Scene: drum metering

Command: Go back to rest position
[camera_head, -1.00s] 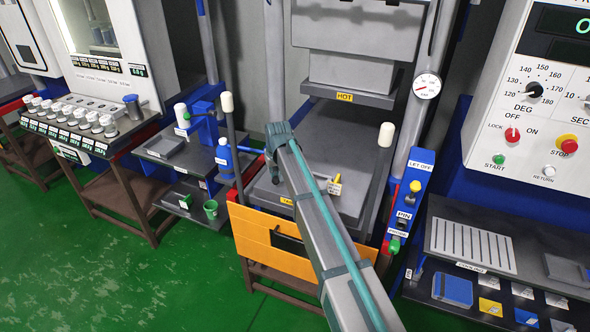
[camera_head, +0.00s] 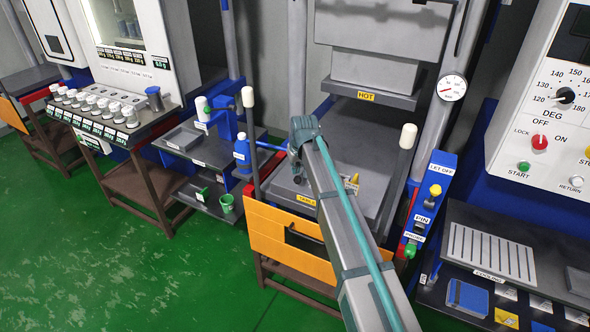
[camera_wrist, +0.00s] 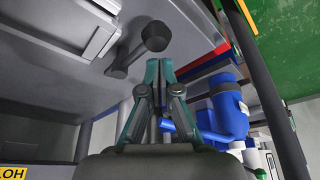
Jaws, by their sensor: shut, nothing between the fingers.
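My gripper (camera_wrist: 158,70) is shut and empty in the wrist view, its teal fingers together. In the head view my arm reaches from the lower right to the press; its teal end stands in front of the press, left of centre, and the fingers cannot be made out there. The grey press (camera_head: 375,72) has a HOT label, and its lower plate (camera_head: 345,140) lies under my arm. An orange panel (camera_head: 275,235) is at its front. In the wrist view a dark round knob (camera_wrist: 152,35) appears close to the fingertips.
White-tipped posts flank the press: left (camera_head: 249,130) and right (camera_head: 404,150). A blue bottle (camera_head: 242,150) stands left of my arm's end. A blue button post (camera_head: 428,205) and a cooling rack (camera_head: 490,250) are at right. Green floor (camera_head: 100,260) is open at left.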

